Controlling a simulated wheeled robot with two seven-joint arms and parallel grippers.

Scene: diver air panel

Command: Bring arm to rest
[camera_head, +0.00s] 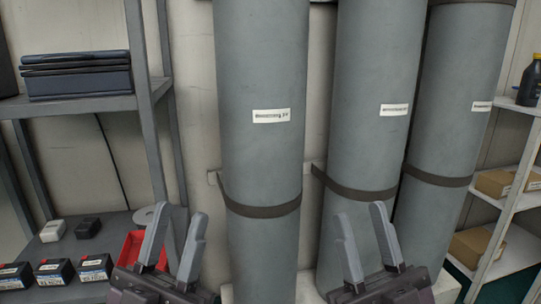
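My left gripper (173,243) is at the bottom, left of centre, pointing up. Its two grey fingers stand apart with nothing between them. My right gripper (366,243) is at the bottom, right of centre, also pointing up. Its fingers are apart too, with only a grey cylinder behind them. The arms behind the grippers are mostly out of view below.
Three tall grey cylinders, left (262,160), middle (372,70) and right (455,90), stand strapped at the wall. A left shelf (90,104) holds dark cases (77,76), boxes (50,273) and a red bin (130,250). A right shelf (507,200) holds cartons (478,243) and a black bottle (531,82).

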